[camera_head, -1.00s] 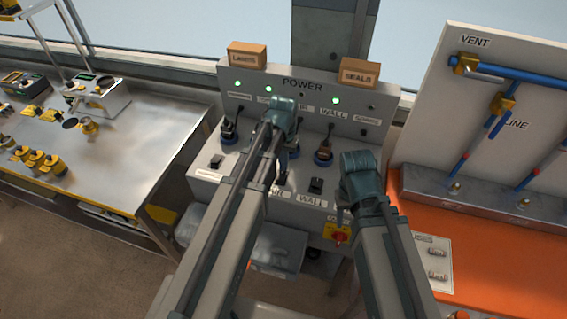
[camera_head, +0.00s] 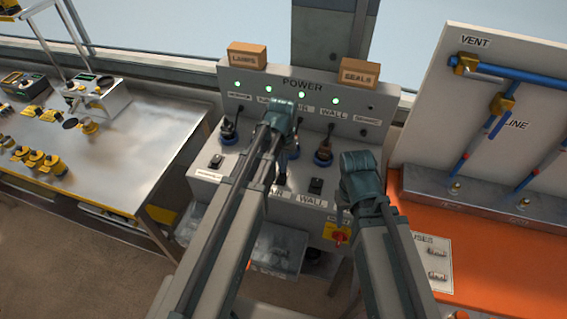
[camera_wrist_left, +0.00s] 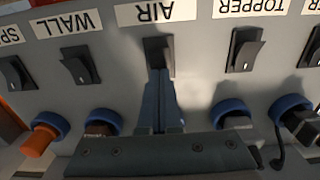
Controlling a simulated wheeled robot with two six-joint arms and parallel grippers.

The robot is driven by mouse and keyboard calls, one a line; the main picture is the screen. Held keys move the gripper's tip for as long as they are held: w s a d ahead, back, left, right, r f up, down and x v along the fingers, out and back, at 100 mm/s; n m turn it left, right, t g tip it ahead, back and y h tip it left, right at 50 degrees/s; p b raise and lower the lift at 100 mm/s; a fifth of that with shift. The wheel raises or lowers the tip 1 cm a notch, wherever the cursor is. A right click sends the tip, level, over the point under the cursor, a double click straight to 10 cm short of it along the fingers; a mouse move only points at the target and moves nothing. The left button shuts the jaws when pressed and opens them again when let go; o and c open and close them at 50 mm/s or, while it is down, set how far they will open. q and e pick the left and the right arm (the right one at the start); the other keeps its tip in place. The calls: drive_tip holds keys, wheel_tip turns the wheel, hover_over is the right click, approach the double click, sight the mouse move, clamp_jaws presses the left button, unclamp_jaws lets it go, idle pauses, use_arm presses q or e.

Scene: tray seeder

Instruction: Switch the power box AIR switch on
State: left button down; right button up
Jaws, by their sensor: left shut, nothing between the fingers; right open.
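The grey power box (camera_head: 300,187) stands upright at centre in the head view. Its AIR switch (camera_wrist_left: 158,50) is a black rocker below the AIR label (camera_wrist_left: 155,13), upside down in the left wrist view. My left gripper (camera_wrist_left: 160,75) is shut and empty, its tips at the lower edge of the AIR switch; whether they touch it I cannot tell. In the head view my left arm largely hides this switch. The AIR lamp (camera_head: 301,94) glows green. My right gripper (camera_head: 345,205) is open and empty, in front of the box's right side.
The TOPPER switch (camera_wrist_left: 244,50) and WALL switch (camera_wrist_left: 80,66) flank the AIR switch. Plugs in blue sockets (camera_wrist_left: 232,112) sit close to my left fingers. A red-yellow main switch (camera_head: 338,235) is below my right gripper. Label boxes (camera_head: 247,55) stand on top.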

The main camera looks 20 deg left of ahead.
use_arm(q)
drive_tip(key=shift+s+r, duration=0.15)
drive_tip(key=shift+s, duration=0.05)
idle(0.3)
wheel_tip(320, 180, up, 14)
drive_tip(key=w+p, duration=0.3)
drive_tip(key=p, duration=1)
drive_tip(key=shift+f+p, duration=0.2)
drive_tip(key=shift+p, duration=0.15)
drive_tip(key=s+d+f+m+b, duration=0.1)
drive_tip(key=s+d+f+b, duration=0.1)
drive_tip(key=s, duration=0.3)
drive_tip(key=s+d+f+m+b, duration=0.1)
drive_tip(key=s+d+f+b, duration=0.1)
drive_tip(key=s+d, duration=0.2)
drive_tip(key=s+d+f+m+y+b, duration=0.1)
drive_tip(key=s+d+f+b, duration=0.1)
drive_tip(key=s+d, duration=0.2)
drive_tip(key=s, duration=0.3)
drive_tip(key=shift+s+f+b, duration=0.25)
drive_tip(key=shift+f+b, duration=0.1)
drive_tip(key=shift+b, duration=0.05)
drive_tip(key=shift+d, duration=0.15)
